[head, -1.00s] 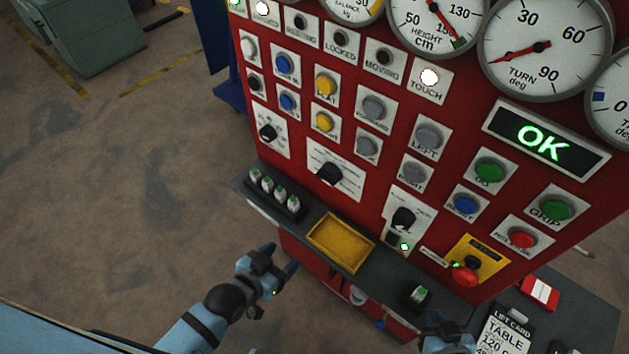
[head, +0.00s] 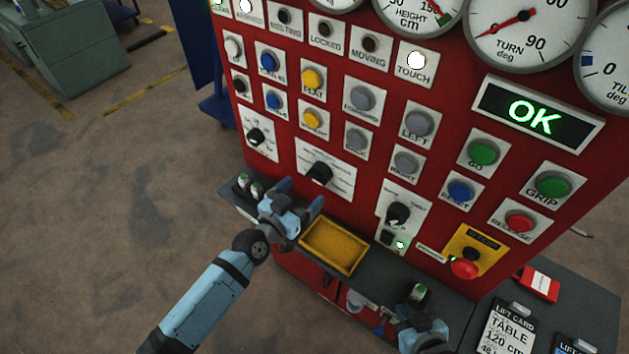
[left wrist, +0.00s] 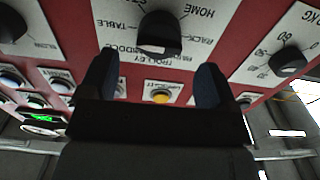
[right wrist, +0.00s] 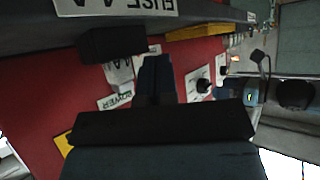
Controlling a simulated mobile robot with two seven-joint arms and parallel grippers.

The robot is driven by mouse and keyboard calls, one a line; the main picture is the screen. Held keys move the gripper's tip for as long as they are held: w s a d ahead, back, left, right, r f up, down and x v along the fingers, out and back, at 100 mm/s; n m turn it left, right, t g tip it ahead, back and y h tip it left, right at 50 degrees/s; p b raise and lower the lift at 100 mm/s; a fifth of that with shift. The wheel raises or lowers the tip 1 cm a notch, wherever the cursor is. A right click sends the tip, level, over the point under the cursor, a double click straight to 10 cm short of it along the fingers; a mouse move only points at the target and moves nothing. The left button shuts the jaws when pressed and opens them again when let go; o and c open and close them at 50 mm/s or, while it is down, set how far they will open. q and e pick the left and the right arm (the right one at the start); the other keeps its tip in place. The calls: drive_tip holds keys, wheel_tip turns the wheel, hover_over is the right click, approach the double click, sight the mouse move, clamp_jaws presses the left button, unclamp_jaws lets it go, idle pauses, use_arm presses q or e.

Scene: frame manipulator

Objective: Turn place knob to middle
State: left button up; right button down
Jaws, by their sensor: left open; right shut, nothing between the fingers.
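The place knob (head: 320,173) is a black rotary knob on a white plate on the red panel. In the left wrist view the knob (left wrist: 159,33) appears upside down among labels such as HOME, RACK, TABLE and TROLLEY. A pale line marks its face, but its exact setting is hard to read. My left gripper (head: 300,194) is open just below the knob. In its wrist view the fingers (left wrist: 157,80) flank the knob's picture, with the knob ahead of the tips and no contact visible. My right gripper (right wrist: 156,75) is shut and empty, low at the panel's right side.
Another knob (head: 397,213) and a red emergency button (head: 464,268) are to the right. A smaller knob (head: 256,136) is to the left.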

sight(314, 181)
use_arm(q)
drive_tip(key=x, duration=0.5)
drive_tip(key=shift+w+d+b, duration=0.15)
drive_tip(key=shift+b, duration=0.2)
drive_tip(key=c, duration=0.9)
